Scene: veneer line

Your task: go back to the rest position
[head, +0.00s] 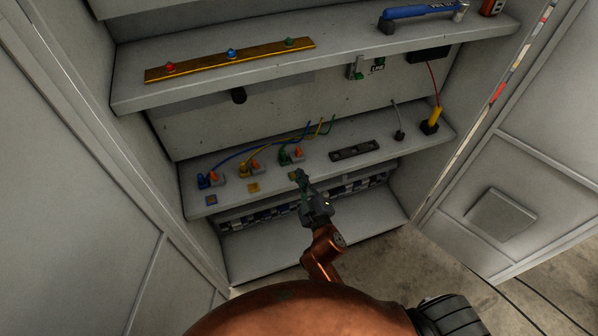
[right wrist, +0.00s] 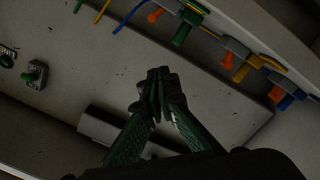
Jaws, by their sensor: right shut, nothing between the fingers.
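My right gripper (head: 301,178) is in front of the middle shelf, near its front edge, in the head view. Its fingers are together with nothing between them. In the right wrist view, the closed fingertips (right wrist: 158,78) stand out over a plain grey surface, apart from the plugs. My left gripper is not in view.
The middle shelf (head: 300,165) holds blue (head: 203,181), yellow (head: 244,170) and green (head: 284,158) plugs with cables, plus a yellow-black plug (head: 430,126). The upper shelf carries a yellow bar (head: 230,60) with buttons and a blue-handled tool (head: 420,12). Cabinet walls flank both sides.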

